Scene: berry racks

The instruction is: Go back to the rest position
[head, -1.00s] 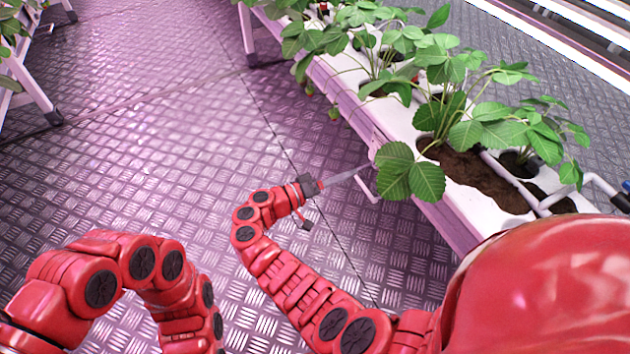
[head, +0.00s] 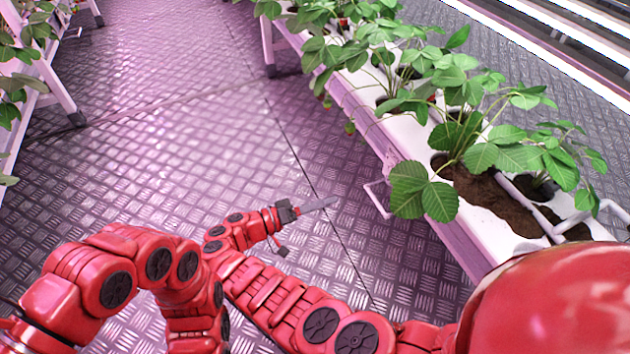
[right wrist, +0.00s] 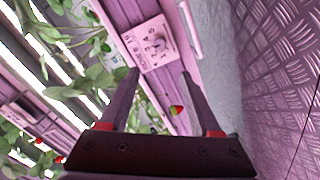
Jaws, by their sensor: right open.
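My right gripper (head: 318,204) is over the metal floor in the middle of the head view, to the left of the berry rack and apart from it. In the right wrist view its two fingers (right wrist: 160,95) stand apart with nothing held between them. My left arm shows at the lower left of the head view, bent downward, and its gripper is out of the picture.
A white berry rack (head: 404,133) with leafy plants (head: 436,190) runs along the right. Another rack (head: 48,75) stands at the upper left. The patterned floor (head: 190,130) between them is clear. A few berries (right wrist: 177,111) show in the right wrist view.

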